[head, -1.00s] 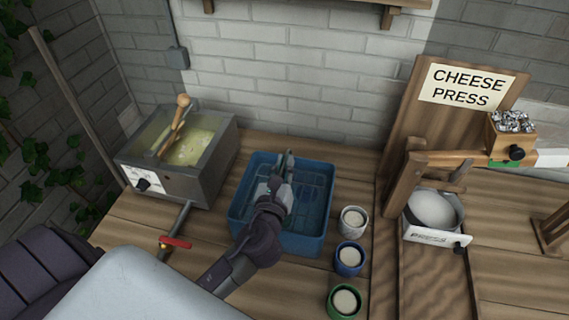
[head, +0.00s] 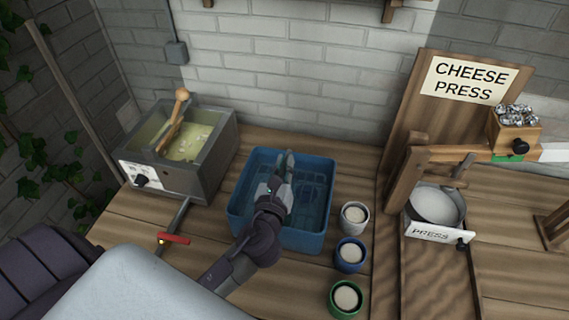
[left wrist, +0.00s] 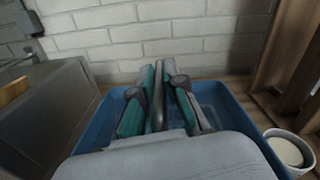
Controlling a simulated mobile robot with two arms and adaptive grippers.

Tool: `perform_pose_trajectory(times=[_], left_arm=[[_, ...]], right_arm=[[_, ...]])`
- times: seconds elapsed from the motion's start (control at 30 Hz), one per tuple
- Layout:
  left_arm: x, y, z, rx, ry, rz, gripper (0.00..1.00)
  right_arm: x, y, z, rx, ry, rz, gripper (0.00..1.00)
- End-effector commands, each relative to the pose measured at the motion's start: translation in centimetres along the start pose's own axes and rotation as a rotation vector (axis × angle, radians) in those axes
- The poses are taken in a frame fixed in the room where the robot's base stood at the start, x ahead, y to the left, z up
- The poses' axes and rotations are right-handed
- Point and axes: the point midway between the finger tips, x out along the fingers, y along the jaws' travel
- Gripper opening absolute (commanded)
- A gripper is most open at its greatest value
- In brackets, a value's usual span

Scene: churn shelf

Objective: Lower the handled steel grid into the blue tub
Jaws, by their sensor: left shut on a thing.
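The blue tub (head: 306,241) stands on the wooden bench, with bluish liquid inside. The steel grid (head: 314,190) shows faintly as thin crossing lines inside the tub, partly hidden by my left arm. My left gripper (head: 286,160) reaches over the tub, pointing to its far side. In the left wrist view my left gripper (left wrist: 158,98) has its teal-padded fingers on either side of a grey upright handle (left wrist: 158,112) and is shut on it. The blue tub (left wrist: 225,100) lies around and below the fingers there. Whether the grid touches the tub's floor is hidden. My right gripper is out of view.
A grey vat (head: 205,170) with a wooden-handled tool stands left of the tub. A white cup (head: 354,217), a blue cup (head: 350,256) and a green cup (head: 345,299) stand close on the right. The cheese press (head: 405,180) is farther right. A brick wall rises behind.

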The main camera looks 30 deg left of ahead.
Motion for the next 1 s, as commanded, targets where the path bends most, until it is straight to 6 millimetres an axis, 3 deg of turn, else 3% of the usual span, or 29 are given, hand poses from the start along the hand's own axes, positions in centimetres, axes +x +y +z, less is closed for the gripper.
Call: perform_pose_trajectory(times=[1.0], left_arm=[[0.0,0.3,-1.4,0.000,-0.003,-0.001,0.00]], right_arm=[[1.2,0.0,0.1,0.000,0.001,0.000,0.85]])
